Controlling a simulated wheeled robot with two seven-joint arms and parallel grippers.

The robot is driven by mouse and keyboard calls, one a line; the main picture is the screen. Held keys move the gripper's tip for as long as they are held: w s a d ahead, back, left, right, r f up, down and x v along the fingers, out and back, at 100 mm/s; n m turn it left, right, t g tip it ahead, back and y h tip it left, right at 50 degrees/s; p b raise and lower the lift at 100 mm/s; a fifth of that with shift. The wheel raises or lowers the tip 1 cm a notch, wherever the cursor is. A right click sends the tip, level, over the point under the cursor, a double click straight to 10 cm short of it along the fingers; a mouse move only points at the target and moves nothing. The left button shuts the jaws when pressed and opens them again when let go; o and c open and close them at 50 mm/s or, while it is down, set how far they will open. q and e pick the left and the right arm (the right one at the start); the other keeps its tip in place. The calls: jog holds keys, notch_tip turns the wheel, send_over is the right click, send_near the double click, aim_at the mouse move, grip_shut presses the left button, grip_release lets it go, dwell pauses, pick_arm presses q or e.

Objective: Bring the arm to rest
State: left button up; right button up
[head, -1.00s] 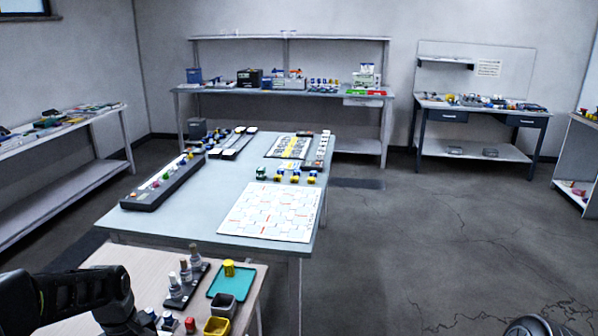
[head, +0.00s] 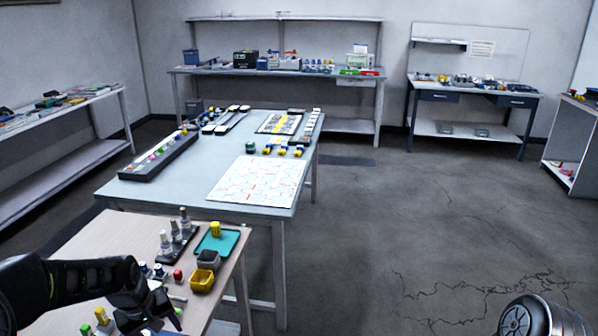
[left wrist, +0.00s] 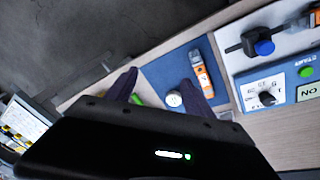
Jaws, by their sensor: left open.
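My left arm comes in from the lower left of the head view, and my left gripper (head: 170,322) is low over the near wooden table (head: 90,240), partly cut off by the frame. In the left wrist view, my left gripper (left wrist: 160,88) shows two dark fingers spread apart with no object gripped. A blue mat (left wrist: 168,72) lies below them, with a white round-topped item (left wrist: 174,98) and an orange-and-white item (left wrist: 201,72) seen between or beside the fingers. My right gripper is not in view.
The near table holds a teal tray (head: 232,244), a yellow bin (head: 202,281), a grey bin (head: 208,259) and a dark rack of bottles (head: 178,244). A larger grey table (head: 180,190) with a white patterned sheet (head: 258,182) stands behind. Open floor (head: 400,220) lies to the right.

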pick_arm(q)
jog(key=s+d+f+m+t+h, duration=0.2)
jog(key=d+f+m, duration=0.3)
jog(key=d+f, duration=1)
jog(key=s+d+f+g, duration=0.1)
jog(key=s+d+f, duration=0.2)
jog(key=s, duration=0.4)
jog(key=s+d+f+m+g+h, duration=0.1)
jog(key=s+d+f, duration=0.2)
jog(key=s+d, duration=0.3)
jog(key=s+d+f+g+h, duration=0.1)
jog(key=s+d+f+g, duration=0.1)
jog(key=s+d, duration=0.3)
jog(key=s+f, duration=0.1)
jog(key=s, duration=0.1)
jog(key=shift+s, duration=0.3)
jog(key=shift+f, duration=0.1)
